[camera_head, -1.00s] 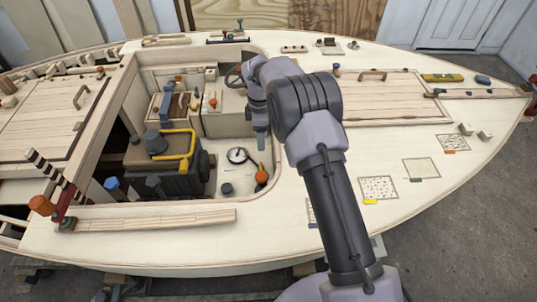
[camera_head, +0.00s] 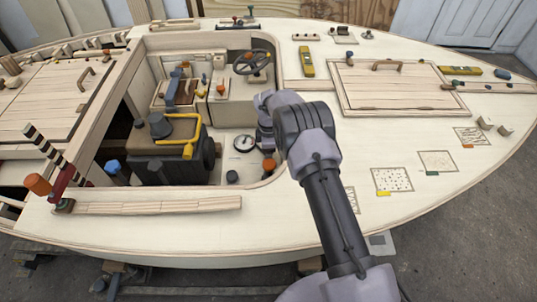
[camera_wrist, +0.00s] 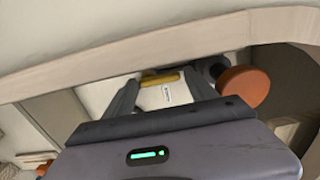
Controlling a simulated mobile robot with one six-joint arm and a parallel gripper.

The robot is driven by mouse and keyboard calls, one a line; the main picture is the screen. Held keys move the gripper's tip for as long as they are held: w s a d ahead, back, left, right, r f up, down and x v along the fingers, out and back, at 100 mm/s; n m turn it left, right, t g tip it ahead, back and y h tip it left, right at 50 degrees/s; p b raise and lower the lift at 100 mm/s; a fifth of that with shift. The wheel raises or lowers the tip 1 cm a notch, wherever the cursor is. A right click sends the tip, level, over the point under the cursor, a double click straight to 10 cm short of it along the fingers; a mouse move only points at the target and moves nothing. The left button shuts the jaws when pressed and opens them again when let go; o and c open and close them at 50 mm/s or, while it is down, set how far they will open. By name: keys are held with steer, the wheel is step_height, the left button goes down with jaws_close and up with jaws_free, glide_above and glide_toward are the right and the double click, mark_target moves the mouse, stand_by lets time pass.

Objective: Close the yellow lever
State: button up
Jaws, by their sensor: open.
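The yellow lever (camera_wrist: 160,76) shows in the wrist view as a short yellow bar by a pale labelled part, under the deck edge. It lies between and beyond the fingertips of my gripper (camera_wrist: 163,84). The fingers are apart, one to each side, and I cannot tell whether they touch it. In the head view my arm reaches down into the cockpit's right side, and the fingers and this lever are hidden there.
A round orange knob (camera_wrist: 243,87) is close to the right finger; an orange top (camera_head: 268,165) shows near my wrist in the head view. The wooden coaming (camera_wrist: 120,74) crosses close above the fingers. An engine with a yellow rail (camera_head: 190,122) stands left in the cockpit.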

steer(key=shift+c, duration=0.3)
steer(key=c, duration=1)
steer(key=shift+m, duration=0.3)
steer(key=m+b, duration=0.2)
steer(key=m, duration=0.1)
steer(key=shift+a, duration=0.3)
steer(key=m, duration=0.2)
steer(key=m+b, duration=0.1)
steer(key=m, duration=0.2)
steer(key=shift+w+a+m+b, duration=0.3)
steer(key=shift+a+b, duration=0.1)
steer(key=m, duration=0.1)
steer(key=m+b, duration=0.1)
steer(key=m, duration=0.2)
steer(key=shift+w+a, duration=0.2)
steer(key=shift+w, duration=0.1)
steer(key=shift+w+m+b, duration=0.2)
steer(key=shift+m+b, duration=0.15)
steer(key=shift+m, duration=0.8)
steer(key=shift+w+m+b, duration=0.15)
steer(key=shift+m+b, duration=0.15)
steer(key=shift+m, duration=0.85)
